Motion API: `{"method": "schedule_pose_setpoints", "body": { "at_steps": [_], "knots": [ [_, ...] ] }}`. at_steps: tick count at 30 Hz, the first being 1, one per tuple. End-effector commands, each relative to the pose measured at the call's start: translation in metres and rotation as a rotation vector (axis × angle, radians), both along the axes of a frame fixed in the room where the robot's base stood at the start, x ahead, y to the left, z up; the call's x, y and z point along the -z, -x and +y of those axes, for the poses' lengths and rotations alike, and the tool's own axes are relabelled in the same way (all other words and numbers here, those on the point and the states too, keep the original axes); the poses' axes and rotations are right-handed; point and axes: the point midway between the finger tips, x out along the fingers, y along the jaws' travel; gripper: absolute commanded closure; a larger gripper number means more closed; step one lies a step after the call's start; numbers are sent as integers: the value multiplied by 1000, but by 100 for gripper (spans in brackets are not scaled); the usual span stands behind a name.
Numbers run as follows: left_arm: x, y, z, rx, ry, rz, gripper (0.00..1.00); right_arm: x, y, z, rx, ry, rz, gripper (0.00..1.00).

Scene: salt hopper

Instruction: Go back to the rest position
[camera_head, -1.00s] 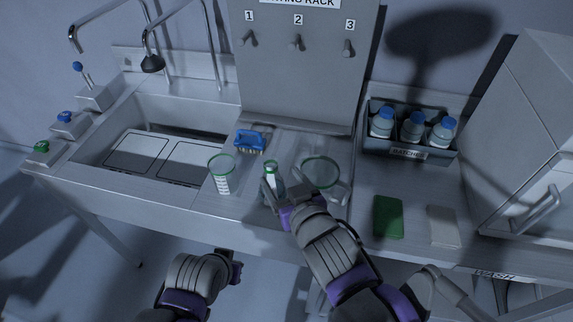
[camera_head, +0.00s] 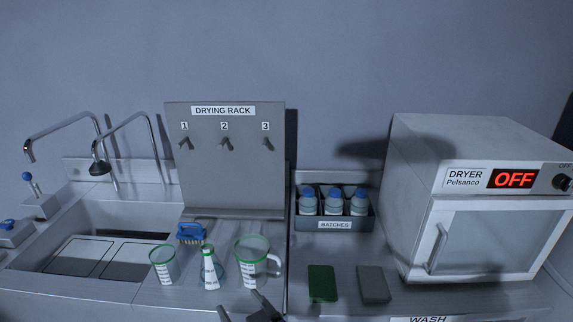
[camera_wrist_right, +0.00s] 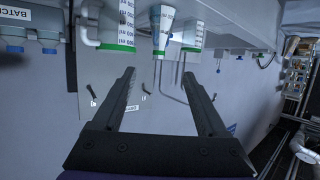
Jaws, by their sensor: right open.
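My right gripper (camera_head: 245,309) shows at the bottom edge of the head view, in front of the glassware. In the right wrist view the gripper (camera_wrist_right: 159,74) is open, with nothing between its fingers. Three green-rimmed vessels stand on the counter apart from it: a beaker (camera_head: 164,266), a conical flask (camera_head: 209,272) and a handled jug (camera_head: 250,265). They also show upside down at the top of the wrist view. My left gripper is not in view.
A sink (camera_head: 130,216) lies left, with a blue brush (camera_head: 191,232) beside it. The drying rack (camera_head: 230,170) has three empty pegs. A batches box (camera_head: 334,223) of blue-capped bottles, green (camera_head: 322,284) and grey (camera_head: 373,285) pads and a closed dryer (camera_head: 480,200) reading OFF are right.

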Motion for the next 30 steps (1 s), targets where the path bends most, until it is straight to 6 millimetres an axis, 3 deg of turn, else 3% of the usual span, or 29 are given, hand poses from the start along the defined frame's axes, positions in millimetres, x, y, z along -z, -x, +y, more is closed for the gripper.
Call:
{"method": "schedule_pose_setpoints", "body": {
  "at_steps": [1,8,12,16,20,30],
  "knots": [
    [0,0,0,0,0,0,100,0,0,0,0,0,0,25],
    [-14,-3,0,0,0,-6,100,48,6,-110,221,122,206,25],
    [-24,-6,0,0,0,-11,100,82,34,-180,361,180,382,25],
    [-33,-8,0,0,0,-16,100,111,77,-233,468,208,563,25],
    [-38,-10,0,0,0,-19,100,128,109,-256,517,211,683,25],
    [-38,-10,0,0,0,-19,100,129,110,-257,519,210,689,25]
  ]
}}
